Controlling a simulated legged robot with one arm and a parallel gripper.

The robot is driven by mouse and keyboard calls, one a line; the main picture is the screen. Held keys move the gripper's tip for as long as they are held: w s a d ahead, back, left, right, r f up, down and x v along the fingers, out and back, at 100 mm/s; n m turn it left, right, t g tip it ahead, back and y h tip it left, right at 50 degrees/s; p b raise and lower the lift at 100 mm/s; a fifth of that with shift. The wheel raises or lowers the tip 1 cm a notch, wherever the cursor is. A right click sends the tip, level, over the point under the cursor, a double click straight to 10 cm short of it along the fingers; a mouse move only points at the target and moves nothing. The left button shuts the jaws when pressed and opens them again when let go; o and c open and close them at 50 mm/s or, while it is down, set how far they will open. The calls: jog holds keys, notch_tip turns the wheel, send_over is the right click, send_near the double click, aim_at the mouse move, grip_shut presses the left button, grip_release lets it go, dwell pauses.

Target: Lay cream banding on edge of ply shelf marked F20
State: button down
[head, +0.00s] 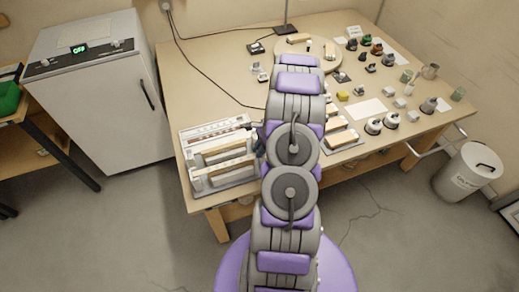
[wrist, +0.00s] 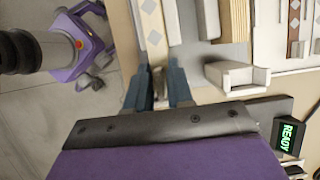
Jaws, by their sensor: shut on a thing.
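My gripper (wrist: 157,92) points down over the bench, with its two dark blue fingers close together. Between them is a cream strip with grey diamonds and tan borders (wrist: 152,28), which runs away to the top of the wrist view. In the head view my arm hides most of the gripper and the strip. Pale boards with tan edges (head: 222,172) stand in a grey rack at the bench's front left, beside the gripper. In the wrist view, pale boards (wrist: 205,18) lie right of the strip. No F20 mark is readable, so I cannot tell which shelf carries it.
A small dark device reads READY (wrist: 289,134) at the right of the wrist view. A white cabinet (head: 98,95) stands left of the bench (head: 205,75). Cups and small items crowd the bench's right side. A round board (head: 326,58) lies at the back.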

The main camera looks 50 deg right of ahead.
jog(key=shift+d+f, duration=0.25)
jog(key=shift+f, duration=0.2)
dwell(0.5)
jog(key=c, duration=1.1)
grip_release()
jog(key=shift+c, duration=1.1)
jog(key=shift+o, duration=0.5)
jog(key=shift+r+p, duration=0.15)
jog(key=shift+p, duration=0.2)
jog(key=shift+o, duration=0.8)
jog(key=shift+d+r+p, duration=0.15)
jog(key=shift+r+p, duration=0.15)
jog(key=shift+r, duration=0.15)
jog(key=shift+r+p, duration=2)
jog(key=shift+r, duration=1.45)
